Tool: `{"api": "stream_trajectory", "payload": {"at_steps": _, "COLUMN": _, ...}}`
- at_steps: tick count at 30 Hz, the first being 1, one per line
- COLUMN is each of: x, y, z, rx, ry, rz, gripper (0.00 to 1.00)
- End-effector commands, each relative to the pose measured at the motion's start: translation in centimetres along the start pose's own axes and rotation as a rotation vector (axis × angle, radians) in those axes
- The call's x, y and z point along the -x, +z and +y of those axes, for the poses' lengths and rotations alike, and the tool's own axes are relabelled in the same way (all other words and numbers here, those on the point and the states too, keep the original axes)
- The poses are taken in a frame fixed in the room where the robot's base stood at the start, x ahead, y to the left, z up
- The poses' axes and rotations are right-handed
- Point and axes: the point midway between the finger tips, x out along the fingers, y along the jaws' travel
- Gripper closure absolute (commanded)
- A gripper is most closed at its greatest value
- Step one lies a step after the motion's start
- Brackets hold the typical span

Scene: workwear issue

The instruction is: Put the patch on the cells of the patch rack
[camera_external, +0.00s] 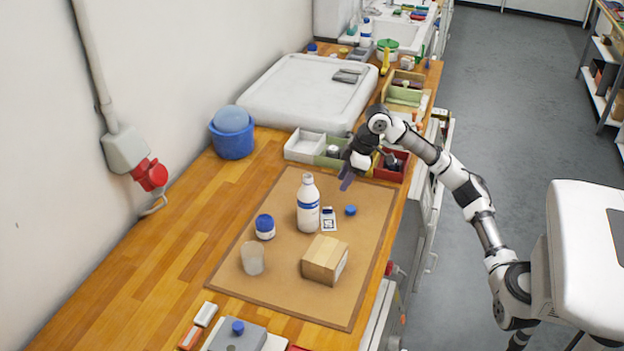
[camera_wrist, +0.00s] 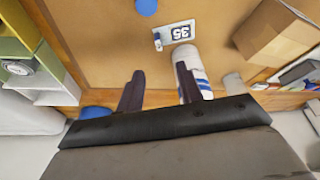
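A small white card printed "35" (camera_wrist: 174,34), which looks like the patch, lies flat on the brown mat. It also shows in the external view (camera_external: 328,220), beside the white bottle. A row of open cells, perhaps the patch rack, stands at the mat's far edge: a white cell (camera_external: 300,146), a green cell (camera_external: 322,161) and a red cell (camera_external: 389,174). My gripper (camera_external: 347,180) is over the mat's far end, near the green and red cells. In the wrist view my gripper (camera_wrist: 158,90) has its two dark fingers apart, with nothing between them.
On the mat (camera_external: 283,205) stand a white bottle (camera_external: 308,205), a blue-lidded jar (camera_external: 265,227), a translucent cup (camera_external: 252,258) and a cardboard box (camera_external: 324,260). A blue cap (camera_external: 350,210) lies near the card. A blue tub (camera_external: 232,140) stands by the wall. The bench's left side is clear.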

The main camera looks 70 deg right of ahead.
Motion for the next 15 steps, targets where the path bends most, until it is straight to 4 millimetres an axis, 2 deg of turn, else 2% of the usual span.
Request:
{"api": "stream_trajectory", "payload": {"at_steps": 1, "x": -1.1, "y": 0.1, "z": 0.1, "rx": 0.000, "ry": 0.000, "rz": -0.003, "gripper": 0.64}}
{"api": "stream_trajectory", "payload": {"at_steps": 6, "x": -4.3, "y": 0.1, "z": 0.0, "rx": 0.000, "ry": 0.000, "rz": -0.002, "gripper": 0.64}}
{"api": "stream_trajectory", "payload": {"at_steps": 15, "x": -6.8, "y": 0.1, "z": 0.1, "rx": 0.000, "ry": 0.001, "rz": -0.001, "gripper": 0.64}}
